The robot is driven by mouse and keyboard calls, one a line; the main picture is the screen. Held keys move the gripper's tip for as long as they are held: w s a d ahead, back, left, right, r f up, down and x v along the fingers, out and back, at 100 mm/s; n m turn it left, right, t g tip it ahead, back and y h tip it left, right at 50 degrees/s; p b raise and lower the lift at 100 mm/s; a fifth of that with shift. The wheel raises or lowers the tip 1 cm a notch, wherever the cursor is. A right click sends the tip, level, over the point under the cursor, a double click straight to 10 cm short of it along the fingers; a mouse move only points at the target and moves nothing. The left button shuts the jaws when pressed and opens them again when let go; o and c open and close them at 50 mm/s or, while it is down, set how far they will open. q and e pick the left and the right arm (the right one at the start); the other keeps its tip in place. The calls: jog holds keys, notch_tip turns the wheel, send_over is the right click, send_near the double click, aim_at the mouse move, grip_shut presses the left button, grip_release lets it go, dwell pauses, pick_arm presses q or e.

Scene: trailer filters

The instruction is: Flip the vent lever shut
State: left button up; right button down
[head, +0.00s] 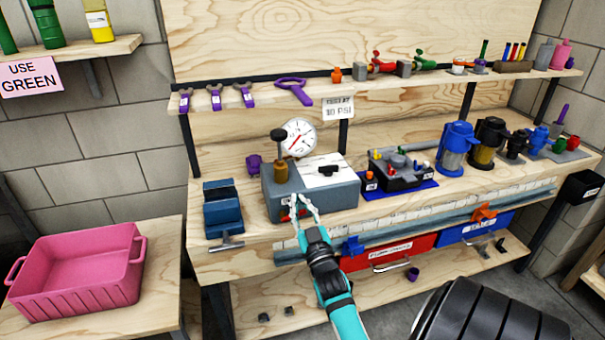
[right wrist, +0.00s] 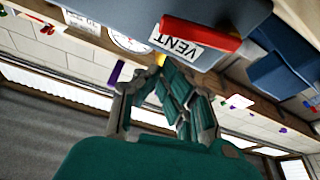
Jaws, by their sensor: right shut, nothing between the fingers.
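The vent lever (right wrist: 205,33) is a red bar beside a white VENT label (right wrist: 178,42) on the front of a grey box (head: 340,193). In the right wrist view it lies along the label, just above my fingertips in the picture. My right gripper (head: 305,203) is at the box's front and partly covers the lever area in the head view. In the right wrist view my right gripper (right wrist: 165,72) is shut and empty, with its tips close to the label; I cannot tell whether they touch. My left gripper is not in view.
A round gauge (head: 298,138) and a black-knobbed plunger (head: 281,160) stand at the box. A blue vise (head: 222,207) is to its left and a black valve unit (head: 402,172) to its right. A pink bin (head: 80,268) sits on the left table.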

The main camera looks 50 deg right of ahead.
pick_arm(q)
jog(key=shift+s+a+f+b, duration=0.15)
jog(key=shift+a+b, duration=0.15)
jog(key=shift+b, duration=0.45)
pick_arm(e)
jog(key=r+v, duration=0.1)
jog(key=v, duration=0.8)
jog(key=shift+s+a, duration=0.4)
jog(key=shift+s, duration=0.1)
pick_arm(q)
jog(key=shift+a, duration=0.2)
pick_arm(e)
jog(key=shift+r, duration=0.2)
